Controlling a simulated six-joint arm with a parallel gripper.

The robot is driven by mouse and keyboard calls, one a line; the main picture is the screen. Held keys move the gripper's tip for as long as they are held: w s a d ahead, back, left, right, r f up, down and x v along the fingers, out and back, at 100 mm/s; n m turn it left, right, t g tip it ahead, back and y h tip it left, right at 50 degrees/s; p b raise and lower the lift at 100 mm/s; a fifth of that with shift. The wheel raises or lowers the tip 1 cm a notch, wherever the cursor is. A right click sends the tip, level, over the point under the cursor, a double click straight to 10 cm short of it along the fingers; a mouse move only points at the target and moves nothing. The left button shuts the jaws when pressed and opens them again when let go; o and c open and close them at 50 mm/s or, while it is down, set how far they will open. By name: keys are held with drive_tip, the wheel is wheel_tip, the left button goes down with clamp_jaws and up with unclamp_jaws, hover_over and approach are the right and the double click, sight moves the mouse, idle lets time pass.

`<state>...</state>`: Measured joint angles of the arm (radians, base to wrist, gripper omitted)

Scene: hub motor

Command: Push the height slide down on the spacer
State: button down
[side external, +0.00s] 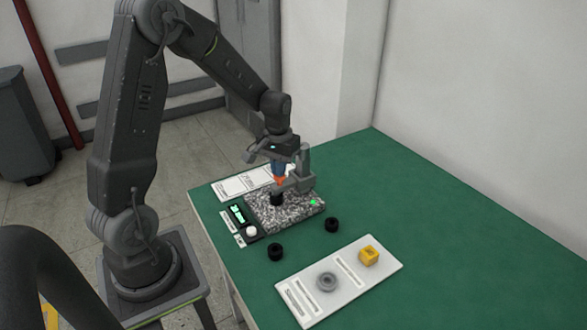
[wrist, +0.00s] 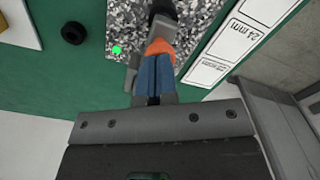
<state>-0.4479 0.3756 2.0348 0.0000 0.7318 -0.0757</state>
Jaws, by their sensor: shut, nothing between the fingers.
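The granite plate (side external: 258,222) carries a grey upright column (side external: 305,160) with a grey height slide (side external: 297,184) reaching out to the left from it. A black spacer (side external: 277,198) stands on the plate below the slide's end. It also shows in the wrist view (wrist: 162,8), partly cut off at the top edge. My gripper (side external: 280,180), with blue fingers and orange tips, is shut and empty, pointing down directly over the slide's end. I cannot tell whether tips and slide, or slide and spacer, touch.
A lit green display (side external: 238,214) and white knob (side external: 251,231) sit left of the plate. Two black rings (side external: 276,252) (side external: 332,225) lie in front. The green table's right side is clear.

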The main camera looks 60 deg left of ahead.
wheel_tip(320, 180, up, 8)
idle(1.0)
drive_tip(key=shift+r, duration=0.15)
drive_tip(key=s+d+r+m+t, duration=0.2)
drive_tip(key=s+d+r+m, duration=0.1)
drive_tip(key=s+d, duration=0.5)
drive_tip(key=s+d+r+m+t, duration=0.3)
drive_tip(key=s+d+r, duration=0.3)
drive_tip(key=s+d, duration=0.2)
drive_tip(key=shift+d+r+t, duration=0.15)
drive_tip(key=shift+d+t, duration=0.15)
drive_tip(key=shift+d, duration=0.15)
